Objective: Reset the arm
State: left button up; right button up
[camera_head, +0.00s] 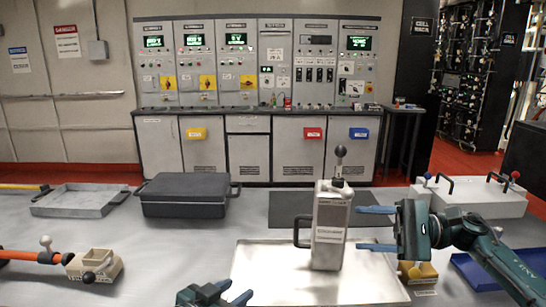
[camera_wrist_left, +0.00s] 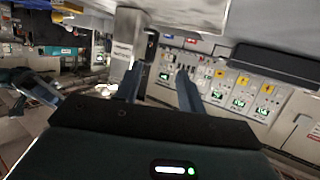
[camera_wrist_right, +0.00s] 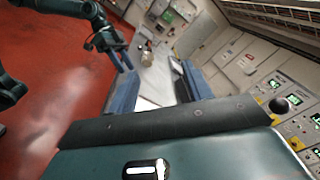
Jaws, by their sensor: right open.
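My right gripper (camera_head: 370,229) is at the right in the head view, its blue fingers spread and pointing left. It is beside the grey canister (camera_head: 329,240), with a visible gap. In the right wrist view, the right gripper's fingers (camera_wrist_right: 157,88) are apart with nothing held between them. My left gripper (camera_head: 238,290) is low at the bottom edge of the head view. In the left wrist view, its fingers (camera_wrist_left: 160,82) are apart and nothing is held between them. The canister stands upright and has a black-knobbed lever on top and a side handle.
The canister stands on a pale tray (camera_head: 262,278). A black case (camera_head: 185,196), a grey tray (camera_head: 78,202) and a white box with handles (camera_head: 470,198) stand farther back. A beige block (camera_head: 93,266) is at left; a blue tray (camera_head: 482,274) is at right. Control cabinets line the wall.

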jog(key=s+a+f+m+t+h+p, duration=0.25)
jog(key=f+m+t, duration=0.45)
jog(key=m, duration=1.1)
jog(key=s+a+f+m+t+h+p, duration=0.1)
jog(key=s+a+f+m+t+h, duration=0.4)
jog(key=m, duration=1.2)
pick_arm(q)
jog(key=s+a+f+n+g+y+p, duration=0.1)
jog(key=s+a+f+y, duration=0.1)
jog(key=s+f, duration=0.5)
jog(key=s+a+f+n+y+p, duration=0.1)
jog(key=s+a+f, duration=0.3)
jog(key=s, duration=1)
notch_tip(320, 180, down, 3)
jog(key=shift+r+n+g+y, duration=0.15)
jog(key=shift+n+g+y, duration=0.25)
jog(key=shift+n, duration=0.1)
pick_arm(e)
jog(key=s+d+f+m+g+h, duration=0.1)
jog(key=s+d+f+m+h, duration=0.1)
jog(key=s+f+m, duration=0.5)
jog(key=s+d+f+m+g+h, duration=0.1)
jog(key=s+f+m+h, duration=0.4)
jog(key=m, duration=1.3)
jog(key=s+f, duration=0.3)
jog(key=f, duration=0.1)
jog(key=shift+d+m+g, duration=0.3)
jog(key=shift+d, duration=0.05)
jog(key=shift+f+h, duration=0.1)
jog(key=shift+h, duration=0.15)
